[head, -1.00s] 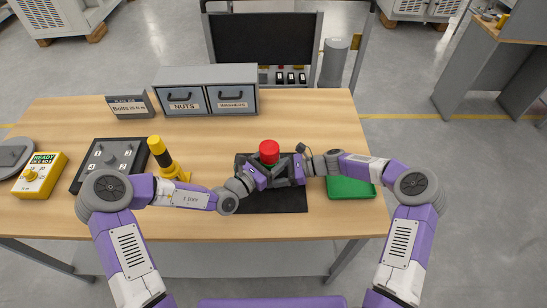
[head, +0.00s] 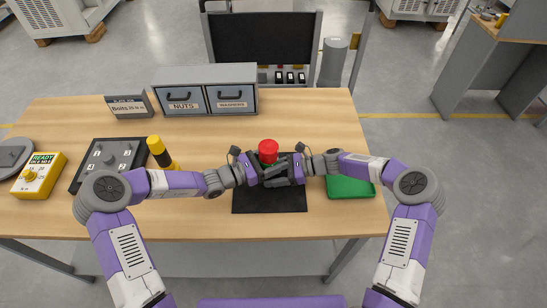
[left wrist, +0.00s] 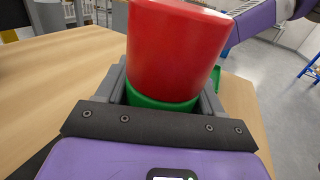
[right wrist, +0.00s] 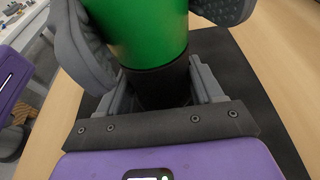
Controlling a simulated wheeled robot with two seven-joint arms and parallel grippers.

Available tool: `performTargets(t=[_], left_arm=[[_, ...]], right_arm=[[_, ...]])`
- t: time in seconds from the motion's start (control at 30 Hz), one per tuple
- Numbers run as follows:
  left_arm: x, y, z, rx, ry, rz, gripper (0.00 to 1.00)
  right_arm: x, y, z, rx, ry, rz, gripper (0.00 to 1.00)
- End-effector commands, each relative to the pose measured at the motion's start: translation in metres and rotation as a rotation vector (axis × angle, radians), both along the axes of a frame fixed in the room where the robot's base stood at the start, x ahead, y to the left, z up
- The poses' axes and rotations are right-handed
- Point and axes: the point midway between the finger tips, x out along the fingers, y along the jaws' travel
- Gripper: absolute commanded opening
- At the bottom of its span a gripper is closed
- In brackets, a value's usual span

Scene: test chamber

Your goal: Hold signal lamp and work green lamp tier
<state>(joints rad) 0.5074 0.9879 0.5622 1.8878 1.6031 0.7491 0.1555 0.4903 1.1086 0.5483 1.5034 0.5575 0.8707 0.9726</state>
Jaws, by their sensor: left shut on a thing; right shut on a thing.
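The signal lamp stands upright over the black mat (head: 270,203), with a red tier (head: 268,146) on top, a green tier (right wrist: 145,28) below and a black base (right wrist: 160,86). My left gripper (head: 263,168) is shut around the green tier; in the left wrist view the green (left wrist: 160,102) shows between its fingers, under the red tier (left wrist: 178,45). My right gripper (head: 288,172) is shut on the black base, lower down. In the head view the grippers hide most of the lamp's lower part.
A green tray (head: 350,188) lies to the right. A yellow-and-black post (head: 158,151), a numbered grey plate (head: 108,162) and a yellow box (head: 38,178) stand to the left. Grey drawers (head: 206,92) are at the back. The table front is clear.

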Motion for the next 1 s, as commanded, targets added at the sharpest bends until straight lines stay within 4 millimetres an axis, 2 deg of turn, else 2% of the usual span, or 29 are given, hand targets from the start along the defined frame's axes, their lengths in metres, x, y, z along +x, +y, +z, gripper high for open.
performTargets(t=[0.5, 1.0], left_arm=[[-0.0040, -0.0023, 0.0016, 0.000, -0.007, -0.294, 0.36], [-0.0066, -0.0023, 0.0009, 0.002, -0.003, -0.366, 0.36]], right_arm=[[-0.0016, 0.0008, -0.0005, 0.000, 0.001, 0.005, 0.39], [-0.0017, 0.0008, -0.0007, 0.000, 0.001, 0.006, 0.39]])
